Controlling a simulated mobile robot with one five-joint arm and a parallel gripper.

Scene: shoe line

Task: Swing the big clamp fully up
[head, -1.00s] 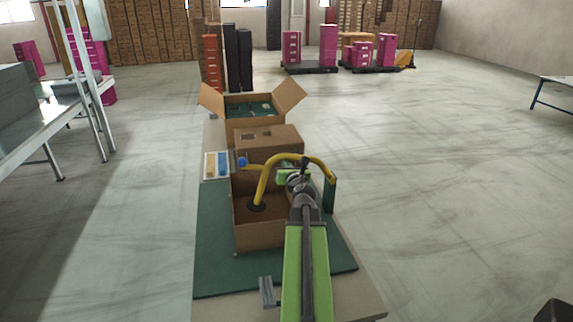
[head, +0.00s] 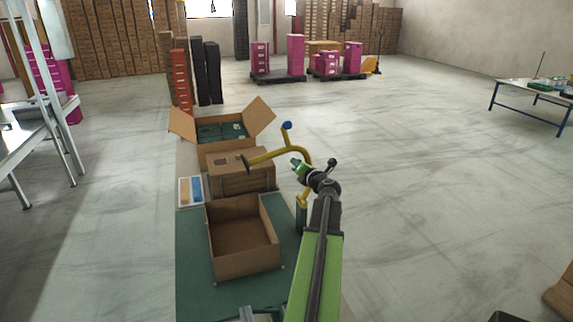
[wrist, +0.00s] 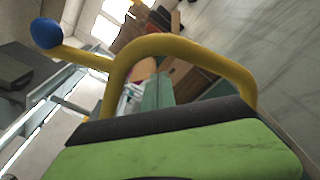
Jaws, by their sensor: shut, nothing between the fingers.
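The big clamp (head: 296,150) is a bent yellow bar with a blue ball knob and a dark round pad. In the wrist view, the yellow bar (wrist: 178,45) arches just beyond my green gripper body, with the blue knob at upper left.
The box lies on a green mat (head: 196,290). Behind it are a closed brown box (head: 240,168), a small tray (head: 190,191) and an open carton (head: 222,130) with flaps spread. Open floor lies to the right, with a table (head: 530,95) further off.

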